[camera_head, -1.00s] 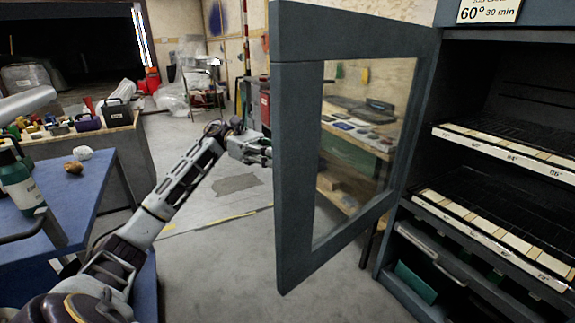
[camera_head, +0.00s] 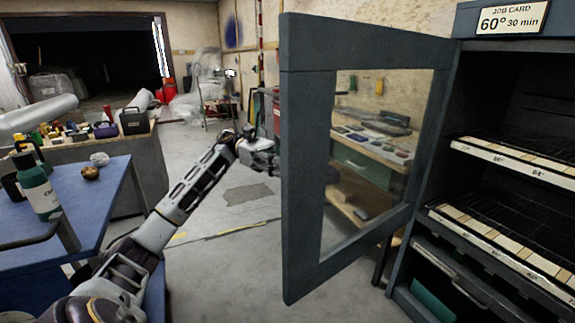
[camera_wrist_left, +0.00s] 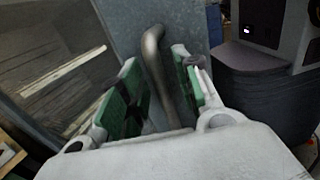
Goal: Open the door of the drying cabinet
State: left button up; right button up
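The blue-grey drying cabinet (camera_head: 464,110) stands at the right in the head view. Its door (camera_head: 304,190), with a large window, stands swung well out from the open cabinet front. My left gripper (camera_head: 274,160) is at the door's free edge, its fingertips partly hidden behind the frame. In the left wrist view the door handle (camera_wrist_left: 158,75), a bent metal bar, lies between the green-padded fingers of my left gripper (camera_wrist_left: 160,88). The fingers stand apart, with gaps beside the bar. My right gripper is in neither view.
Racks with pale labelled strips (camera_head: 525,165) fill the cabinet. A blue table (camera_head: 90,200) with a green bottle (camera_head: 37,187) stands at the left. Behind it is a cluttered bench (camera_head: 148,165). Grey floor is clear between the table and the door.

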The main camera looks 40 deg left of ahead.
pick_arm(q)
jog(key=shift+a, duration=0.1)
jog(key=w+a, duration=0.1)
jog(key=a, duration=1)
jog(key=shift+a, duration=0.4)
dwell(0.8)
